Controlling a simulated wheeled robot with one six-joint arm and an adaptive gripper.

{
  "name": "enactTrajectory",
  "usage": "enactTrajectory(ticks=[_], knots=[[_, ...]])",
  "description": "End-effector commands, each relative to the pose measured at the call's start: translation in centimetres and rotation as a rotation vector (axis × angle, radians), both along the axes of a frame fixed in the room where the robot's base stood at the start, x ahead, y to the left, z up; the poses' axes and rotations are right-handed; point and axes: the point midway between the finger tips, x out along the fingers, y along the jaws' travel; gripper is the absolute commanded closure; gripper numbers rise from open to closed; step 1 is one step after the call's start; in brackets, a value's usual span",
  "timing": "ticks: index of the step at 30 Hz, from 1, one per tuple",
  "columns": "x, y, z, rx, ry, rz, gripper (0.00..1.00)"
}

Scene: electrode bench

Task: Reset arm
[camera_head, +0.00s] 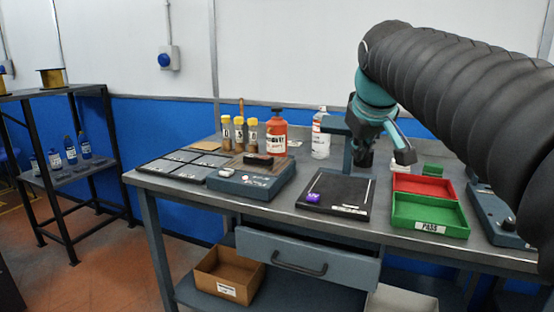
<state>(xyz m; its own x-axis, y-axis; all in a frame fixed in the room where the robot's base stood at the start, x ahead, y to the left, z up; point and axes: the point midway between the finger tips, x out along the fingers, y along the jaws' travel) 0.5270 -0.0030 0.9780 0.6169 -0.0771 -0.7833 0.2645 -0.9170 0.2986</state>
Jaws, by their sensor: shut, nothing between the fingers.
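My gripper (384,142), teal and dark grey, hangs at the end of my thick black sleeved arm at the upper right. It is shut and empty, in front of a teal-grey bench stand (338,126) that it partly overlaps in the picture. It appears above the back of the workbench (270,205); its exact height above the top cannot be told. Below it are a black plate (345,199) with a small purple piece (314,197), a green tray (425,212) marked PASS and a red tray (424,185).
A grey control box (251,182), dark pads (168,166), several brown jars, a red-orange bottle (277,133) and a white spray can (320,137) occupy the bench's left and back. Another device (494,214) stands at right. A drawer (305,257) juts out below; a dark shelf (60,91) stands left.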

Motion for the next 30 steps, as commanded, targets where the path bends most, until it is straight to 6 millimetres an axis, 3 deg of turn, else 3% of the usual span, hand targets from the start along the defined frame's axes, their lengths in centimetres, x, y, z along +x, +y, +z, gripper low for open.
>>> enactTrajectory(ticks=[1, 8, 12, 18, 24, 30], knots=[[-2.0, -0.1, -1.5, 0.022, 0.012, -0.018, 1.00], [-10.0, -0.1, -9.4, 0.124, 0.064, -0.114, 1.00], [-15.0, 0.0, -15.1, 0.187, 0.099, -0.178, 1.00], [-20.7, 0.2, -22.1, 0.254, 0.137, -0.256, 1.00], [-23.0, 0.3, -25.3, 0.283, 0.154, -0.294, 1.00], [-23.2, 0.3, -25.6, 0.285, 0.158, -0.298, 1.00]])
